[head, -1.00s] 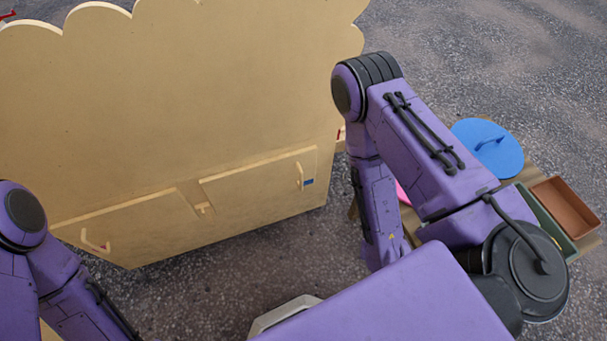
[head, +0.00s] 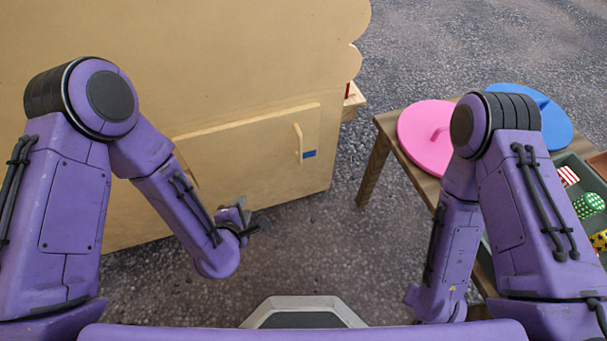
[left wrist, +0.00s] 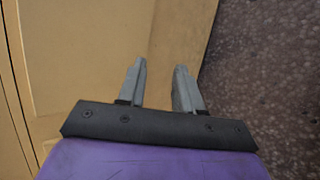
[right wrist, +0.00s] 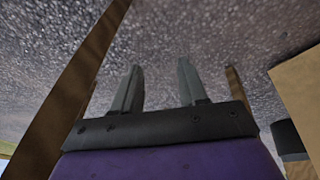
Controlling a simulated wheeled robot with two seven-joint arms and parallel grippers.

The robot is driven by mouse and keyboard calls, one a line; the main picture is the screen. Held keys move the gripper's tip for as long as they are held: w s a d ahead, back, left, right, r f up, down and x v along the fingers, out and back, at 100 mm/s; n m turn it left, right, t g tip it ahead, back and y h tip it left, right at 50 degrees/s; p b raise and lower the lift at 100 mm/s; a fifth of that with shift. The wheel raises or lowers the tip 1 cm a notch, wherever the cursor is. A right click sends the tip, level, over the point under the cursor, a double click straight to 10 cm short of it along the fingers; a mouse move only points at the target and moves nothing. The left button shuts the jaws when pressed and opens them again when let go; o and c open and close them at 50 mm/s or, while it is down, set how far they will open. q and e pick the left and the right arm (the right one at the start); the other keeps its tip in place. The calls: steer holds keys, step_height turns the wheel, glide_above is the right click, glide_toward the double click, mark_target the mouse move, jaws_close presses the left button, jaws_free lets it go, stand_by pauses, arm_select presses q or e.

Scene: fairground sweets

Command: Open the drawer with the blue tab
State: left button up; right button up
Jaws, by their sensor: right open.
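The blue tab (head: 309,154) sits at the right end of a raised wooden front panel (head: 240,140) on the tan cabinet. A small upright wooden handle (head: 298,143) stands just left of and above the tab. The panel looks closed against the cabinet. My left gripper (head: 254,218) is below the panel and left of the handle, apart from both. In the left wrist view my left gripper (left wrist: 158,85) is open and empty beside the tan cabinet face. My right gripper (right wrist: 160,88) is open and empty in the right wrist view; the head view hides its fingers.
A wooden table (head: 390,125) stands on the right with a pink round lid (head: 425,140), a blue round lid (head: 555,122) and a green tray (head: 575,165) of patterned sweets. Grey floor (head: 340,225) lies open between cabinet and table.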

arm_select(q)
steer(key=w+d+f+n+t+h+b, duration=0.2)
steer(key=w+d+f+n+t+b, duration=0.15)
steer(key=w+d+n+b, duration=0.35)
steer(key=n+t+h+b, duration=0.2)
steer(key=n+t+b, duration=0.1)
steer(key=n+b, duration=0.4)
glide_toward(300, 152)
steer(key=m, duration=0.1)
steer(key=b+x, duration=0.3)
steer(key=x, duration=0.6)
steer(key=shift+w, duration=0.3)
steer(key=shift+w+d+r, duration=0.1)
steer(key=shift+w+d, duration=0.1)
steer(key=shift+w, duration=0.35)
jaws_close()
arm_select(e)
steer(key=s+f+n+g, duration=0.1)
steer(key=s+f+g, duration=0.1)
steer(key=f, duration=0.8)
steer(key=s+f+n+g+y, duration=0.1)
steer(key=s+f+n+g, duration=0.1)
steer(key=f, duration=0.8)
steer(key=shift+s+n+y, duration=0.3)
steer(key=shift+s, duration=0.35)
